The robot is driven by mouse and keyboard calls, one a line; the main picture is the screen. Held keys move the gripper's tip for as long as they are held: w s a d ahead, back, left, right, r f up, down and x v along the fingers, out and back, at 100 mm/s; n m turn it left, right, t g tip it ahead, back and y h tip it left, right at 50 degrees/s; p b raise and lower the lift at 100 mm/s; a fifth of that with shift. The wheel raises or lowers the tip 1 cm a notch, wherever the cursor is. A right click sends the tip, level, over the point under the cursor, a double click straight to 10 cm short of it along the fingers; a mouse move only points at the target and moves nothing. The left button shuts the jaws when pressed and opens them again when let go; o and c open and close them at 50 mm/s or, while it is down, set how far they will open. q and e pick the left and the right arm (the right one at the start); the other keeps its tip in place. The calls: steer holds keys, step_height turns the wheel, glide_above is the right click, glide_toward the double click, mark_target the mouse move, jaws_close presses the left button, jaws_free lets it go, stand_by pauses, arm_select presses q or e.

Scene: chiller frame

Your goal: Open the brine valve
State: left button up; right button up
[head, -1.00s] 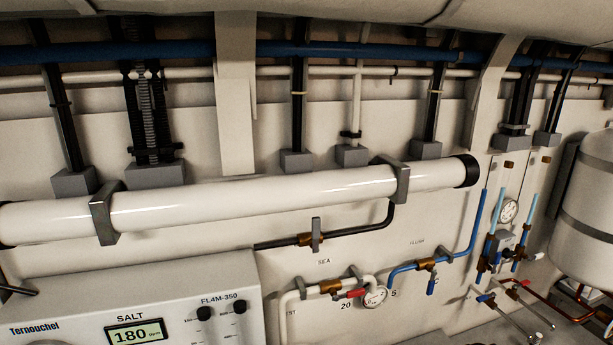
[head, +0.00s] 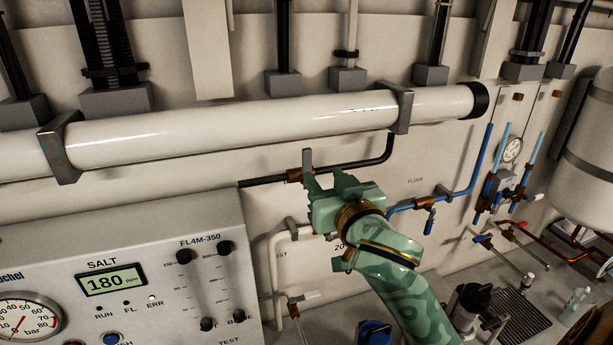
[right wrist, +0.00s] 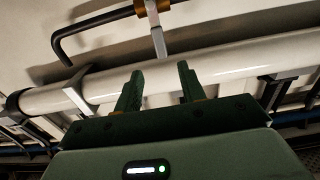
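A brass valve (head: 295,175) with an upright grey lever (head: 307,158) sits on the black pipe below the white tube. I read no brine label. My right gripper (head: 328,183) is in front of this valve, just right of the lever, and hides part of it. In the right wrist view the gripper (right wrist: 160,72) is open and empty. There the grey lever (right wrist: 158,40) hangs from the brass body (right wrist: 160,9), its end near the gap between my fingertips. I cannot tell whether they touch. My left gripper is not in view.
The white tube (head: 240,129) with grey brackets runs above. A blue-handled valve (head: 429,222) is on the blue pipe to the right. The control panel (head: 150,300) fills the lower left. A white tank (head: 585,170) stands at far right.

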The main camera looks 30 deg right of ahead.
mark_target(308, 157)
steer(key=p+x, duration=0.1)
steer(key=x, duration=0.9)
steer(key=shift+w+a+r, duration=0.1)
steer(key=shift+w, duration=0.15)
jaws_close()
